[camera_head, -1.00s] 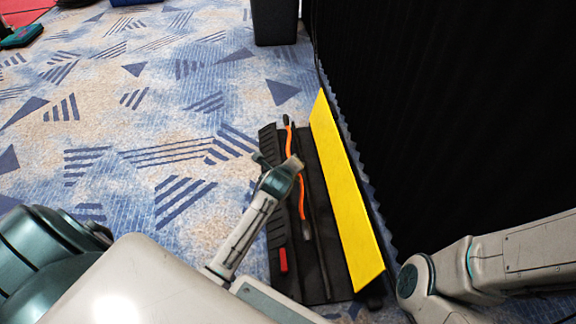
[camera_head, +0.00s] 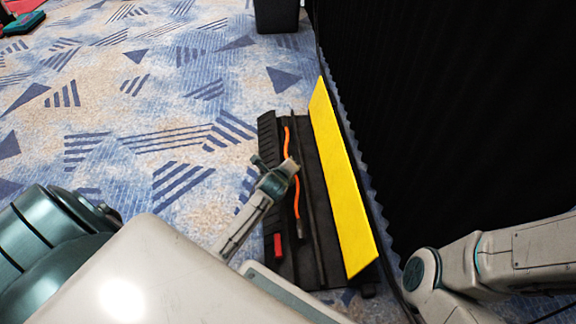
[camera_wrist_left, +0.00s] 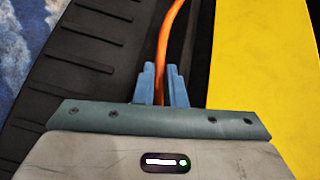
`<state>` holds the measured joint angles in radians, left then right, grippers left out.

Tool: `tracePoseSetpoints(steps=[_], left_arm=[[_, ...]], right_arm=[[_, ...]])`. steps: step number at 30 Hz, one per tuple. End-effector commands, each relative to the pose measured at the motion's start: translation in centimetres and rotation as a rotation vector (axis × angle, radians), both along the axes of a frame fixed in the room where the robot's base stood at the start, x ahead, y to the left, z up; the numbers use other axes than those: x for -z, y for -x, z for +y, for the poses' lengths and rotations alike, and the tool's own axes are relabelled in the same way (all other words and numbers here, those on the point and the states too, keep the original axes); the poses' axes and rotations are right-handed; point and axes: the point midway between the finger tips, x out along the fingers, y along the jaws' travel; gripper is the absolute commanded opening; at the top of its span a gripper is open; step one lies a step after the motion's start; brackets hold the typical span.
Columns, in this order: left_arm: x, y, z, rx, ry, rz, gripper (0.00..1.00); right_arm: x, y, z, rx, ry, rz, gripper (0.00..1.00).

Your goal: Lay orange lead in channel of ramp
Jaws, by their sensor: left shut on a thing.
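The black ramp (camera_head: 322,225) lies on the carpet with its yellow lid (camera_head: 343,185) standing open along the right side. The orange lead (camera_head: 297,203) runs lengthwise along the ramp's dark channel, with a dark plug at its near end. My left gripper (camera_head: 291,166) is over the channel, shut on the lead partway along it. In the left wrist view, the lead (camera_wrist_left: 168,35) passes between the two blue fingers (camera_wrist_left: 161,82). Whether the held part touches the channel floor I cannot tell. My right arm shows at the right, but its gripper is out of view.
A red piece (camera_head: 278,245) sits on the ramp's near left part. A black curtain (camera_head: 440,110) stands close along the right. A dark bin (camera_head: 277,15) stands beyond the ramp.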

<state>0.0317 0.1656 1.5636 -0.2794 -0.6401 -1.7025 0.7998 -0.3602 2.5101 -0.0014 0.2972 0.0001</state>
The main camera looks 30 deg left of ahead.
Motion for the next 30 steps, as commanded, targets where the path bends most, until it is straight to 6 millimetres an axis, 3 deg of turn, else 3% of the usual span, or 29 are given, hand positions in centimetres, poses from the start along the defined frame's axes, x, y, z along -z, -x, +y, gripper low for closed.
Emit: tracePoseSetpoints(steps=[4,5,6,9,21,30], left_arm=[[0.2,0.0,0.0,0.0,0.0,0.002,0.0],[0.2,0.0,0.0,0.0,0.0,0.002,0.14],[0.2,0.0,0.0,0.0,0.001,0.003,0.22],[0.3,0.0,0.0,-0.001,0.002,0.004,0.36],[0.4,0.5,0.0,-0.003,0.0,0.013,0.36],[-2.5,4.0,-1.2,-0.002,0.0,0.013,0.36]], right_arm=[[0.1,0.0,0.0,0.0,0.0,0.0,0.0],[0.1,0.0,0.0,0.0,0.0,0.0,0.0],[0.1,0.0,0.0,0.0,0.0,0.0,0.0],[0.1,0.0,0.0,0.0,0.0,0.0,0.0],[-0.2,0.0,0.0,0.0,-0.001,0.0,0.0],[-3.9,0.0,0.0,0.003,-0.001,0.001,0.0]])
